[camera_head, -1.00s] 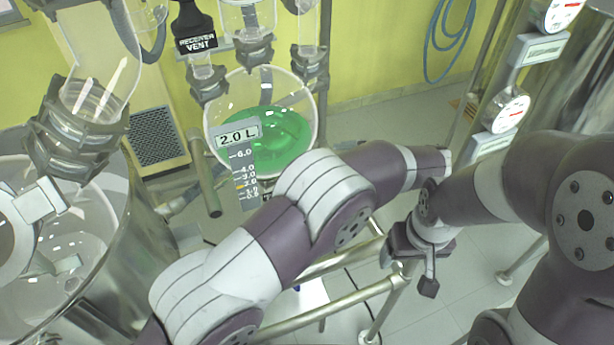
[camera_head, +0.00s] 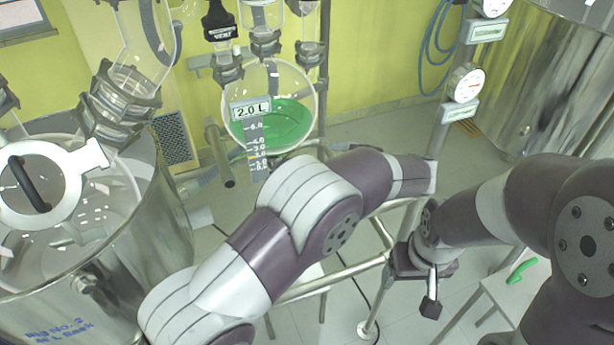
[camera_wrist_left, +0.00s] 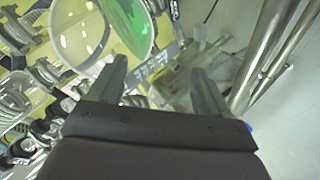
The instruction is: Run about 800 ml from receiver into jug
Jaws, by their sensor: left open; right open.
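The receiver (camera_head: 308,100) is a round glass vessel with green liquid in its lower part, hanging below glass fittings. It carries a "2.0 L" label (camera_head: 251,108) and a graduated scale (camera_head: 257,150). Its outlet is hidden behind my left arm. In the left wrist view the receiver (camera_wrist_left: 75,40) is beyond my left gripper (camera_wrist_left: 160,78), whose two fingers are apart with nothing between them. The left gripper cannot be made out in the head view. My right gripper (camera_head: 424,285) is open and empty, right of the receiver and lower in the picture. I cannot clearly identify the jug.
A large steel-jacketed reactor (camera_head: 110,270) stands at the left. Metal frame rails (camera_head: 325,280) run behind my left arm. A gauge (camera_head: 465,84) is on a post at the right. A white stool (camera_head: 500,295) with a green item (camera_head: 521,271) is at the lower right.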

